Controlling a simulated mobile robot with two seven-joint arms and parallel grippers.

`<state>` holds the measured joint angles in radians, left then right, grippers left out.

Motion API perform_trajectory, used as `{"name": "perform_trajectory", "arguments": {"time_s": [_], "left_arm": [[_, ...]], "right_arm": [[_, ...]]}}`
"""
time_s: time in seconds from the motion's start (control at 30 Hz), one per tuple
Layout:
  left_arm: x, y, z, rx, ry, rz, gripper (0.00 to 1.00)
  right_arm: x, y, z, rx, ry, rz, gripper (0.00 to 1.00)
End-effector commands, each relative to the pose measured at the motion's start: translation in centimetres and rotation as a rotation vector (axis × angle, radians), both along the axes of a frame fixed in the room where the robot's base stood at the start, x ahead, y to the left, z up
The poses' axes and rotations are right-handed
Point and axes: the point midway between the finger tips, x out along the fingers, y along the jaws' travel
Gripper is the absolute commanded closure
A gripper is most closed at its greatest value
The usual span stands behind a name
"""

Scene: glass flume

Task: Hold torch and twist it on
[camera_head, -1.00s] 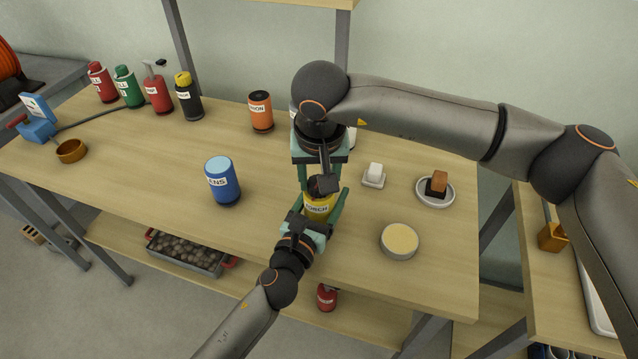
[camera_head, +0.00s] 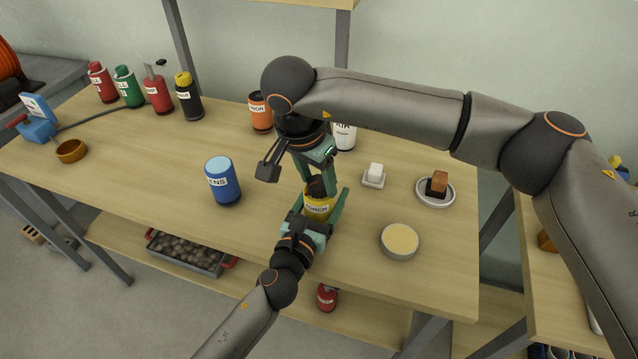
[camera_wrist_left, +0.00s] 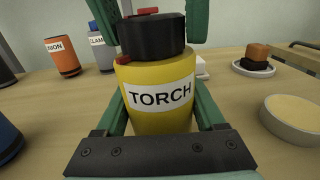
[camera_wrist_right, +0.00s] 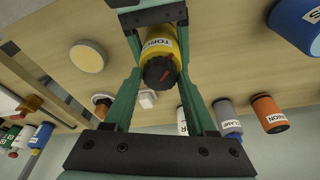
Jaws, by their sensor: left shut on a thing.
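The torch (camera_head: 318,208) is a yellow can with a black cap (camera_wrist_left: 152,37), standing upright near the front of the table. My left gripper (camera_head: 319,215) is shut on its yellow body from the front, with the TORCH label (camera_wrist_left: 160,95) facing the left wrist camera. A red bar (camera_wrist_left: 147,11) shows on the cap top, and a red mark (camera_wrist_left: 122,60) shows at the left below the cap. My right gripper (camera_wrist_right: 160,65) points down from above, one finger on each side of the cap. It looks open, with slim gaps; contact is hard to judge.
A blue can (camera_head: 222,181) stands left of the torch. Orange (camera_head: 260,112) and white (camera_head: 344,136) containers stand behind.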

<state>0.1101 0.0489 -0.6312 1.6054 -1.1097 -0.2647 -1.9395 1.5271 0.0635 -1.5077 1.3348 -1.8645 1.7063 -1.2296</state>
Motion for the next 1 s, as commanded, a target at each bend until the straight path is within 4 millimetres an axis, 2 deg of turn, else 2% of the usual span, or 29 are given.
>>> {"name": "perform_trajectory", "arguments": {"time_s": [0.03,0.1,0.4,0.8,1.0], "left_arm": [[-0.03,0.0,-0.09,0.001,0.002,0.0,0.93],[-0.03,0.01,-0.09,0.001,0.002,0.0,0.93],[-0.02,0.01,-0.09,0.001,0.002,0.0,0.93],[-0.01,0.02,-0.09,0.0,0.002,0.0,0.93],[-0.01,0.02,-0.09,0.0,0.002,0.0,0.93]], "right_arm": [[0.01,0.0,0.01,0.0,0.0,0.0,0.37],[0.0,0.0,0.01,0.0,0.0,0.001,0.3],[-0.01,-0.03,0.0,0.001,0.0,0.045,0.3],[-0.07,-0.35,-0.03,0.001,0.0,0.623,0.3],[-0.13,-0.37,-0.04,0.002,0.001,0.837,0.3]]}}
